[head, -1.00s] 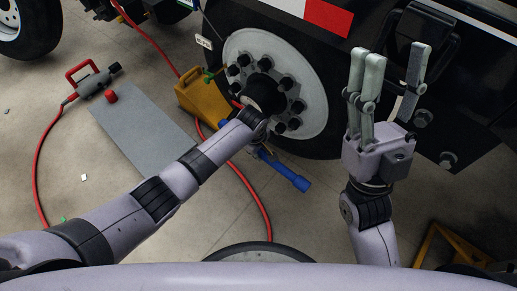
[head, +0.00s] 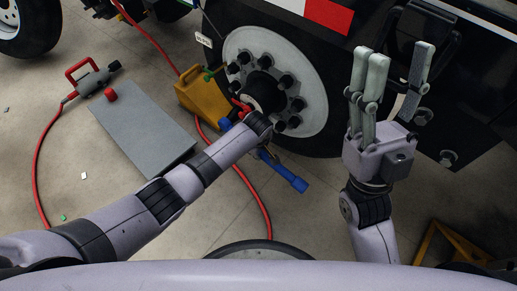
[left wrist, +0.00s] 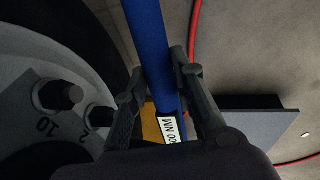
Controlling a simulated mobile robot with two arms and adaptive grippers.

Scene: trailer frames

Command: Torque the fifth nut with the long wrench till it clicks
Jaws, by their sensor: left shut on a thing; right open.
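The wheel (head: 314,105) has a pale round face with several black-capped nuts (head: 284,81) around a dark hub. In the left wrist view two nuts (left wrist: 58,95) show beside the numbers 10 and 2. The long blue wrench (head: 285,172) slants below the hub, partly hidden by my left arm. My left gripper (left wrist: 165,88) is shut around its blue shaft (left wrist: 148,35), beside a white label ending in "00 NM". I cannot tell whether the wrench's head sits on a nut. My right gripper (head: 396,65) is open and empty, fingers up, right of the wheel.
A yellow wheel chock (head: 199,100) stands left of the tyre. A grey board (head: 140,128) lies on the floor near a red-handled air tool (head: 92,83). A red hose (head: 252,197) crosses the floor below the wheel. The dark trailer side is close behind my right gripper.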

